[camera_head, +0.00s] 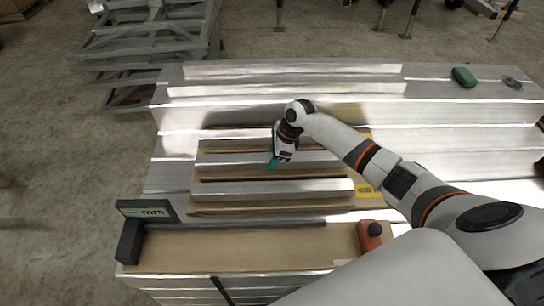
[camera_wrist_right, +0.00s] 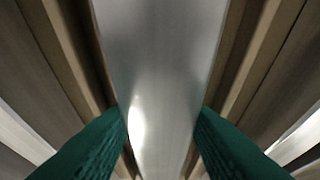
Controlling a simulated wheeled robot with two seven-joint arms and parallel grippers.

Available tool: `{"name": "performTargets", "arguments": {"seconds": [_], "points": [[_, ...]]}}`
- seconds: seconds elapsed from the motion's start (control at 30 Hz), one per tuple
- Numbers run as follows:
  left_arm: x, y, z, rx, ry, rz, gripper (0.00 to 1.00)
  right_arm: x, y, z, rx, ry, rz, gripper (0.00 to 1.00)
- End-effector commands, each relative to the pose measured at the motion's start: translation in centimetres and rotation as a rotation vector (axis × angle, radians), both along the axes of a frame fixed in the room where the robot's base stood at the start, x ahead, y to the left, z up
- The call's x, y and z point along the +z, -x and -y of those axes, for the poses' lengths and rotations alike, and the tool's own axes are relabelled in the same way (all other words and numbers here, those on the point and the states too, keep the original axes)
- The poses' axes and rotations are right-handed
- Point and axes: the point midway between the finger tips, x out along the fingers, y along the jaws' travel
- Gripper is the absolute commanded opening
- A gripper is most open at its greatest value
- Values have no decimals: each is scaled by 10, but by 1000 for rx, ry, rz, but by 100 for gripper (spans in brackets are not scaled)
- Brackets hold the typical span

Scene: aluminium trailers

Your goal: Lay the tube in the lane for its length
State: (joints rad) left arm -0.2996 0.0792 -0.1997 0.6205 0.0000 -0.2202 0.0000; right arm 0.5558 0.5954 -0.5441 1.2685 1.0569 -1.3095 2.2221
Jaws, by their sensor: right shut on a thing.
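A wooden rack (camera_head: 220,208) with lanes lies on the aluminium bench. A silver tube (camera_head: 225,161) runs left to right along its upper part. My right gripper (camera_head: 272,162), with teal fingers, is at this tube near its middle. In the right wrist view the fingers (camera_wrist_right: 162,135) stand on both sides of the silver tube (camera_wrist_right: 165,60), shut on it, with brown wooden ridges either side. I cannot tell whether the tube rests on a lane floor. A second silver tube (camera_head: 270,190) lies on the nearer part of the rack. My left gripper is not in view.
A dark gauge with a display (camera_head: 146,209) stands at the bench's left front. An orange box with a black knob (camera_head: 370,235) is at the front right of the rack. A green object (camera_head: 464,77) lies at the far right. Metal frames (camera_head: 150,45) stand behind left.

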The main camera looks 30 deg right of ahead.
Motion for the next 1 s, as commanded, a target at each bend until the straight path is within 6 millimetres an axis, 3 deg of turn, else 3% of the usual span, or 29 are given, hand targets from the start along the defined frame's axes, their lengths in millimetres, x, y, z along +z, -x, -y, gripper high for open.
{"name": "performTargets", "arguments": {"seconds": [0.03,0.13,0.47,0.67,1.0], "points": [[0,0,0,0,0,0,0,-1,0,0,-1,-1,-1,41],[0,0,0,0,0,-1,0,-1,0,0,0,0,-1,58],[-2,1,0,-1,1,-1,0,1,0,0,1,0,0,58],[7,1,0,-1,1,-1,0,29,4,10,0,1,0,58],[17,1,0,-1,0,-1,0,93,16,33,0,0,0,58]]}}
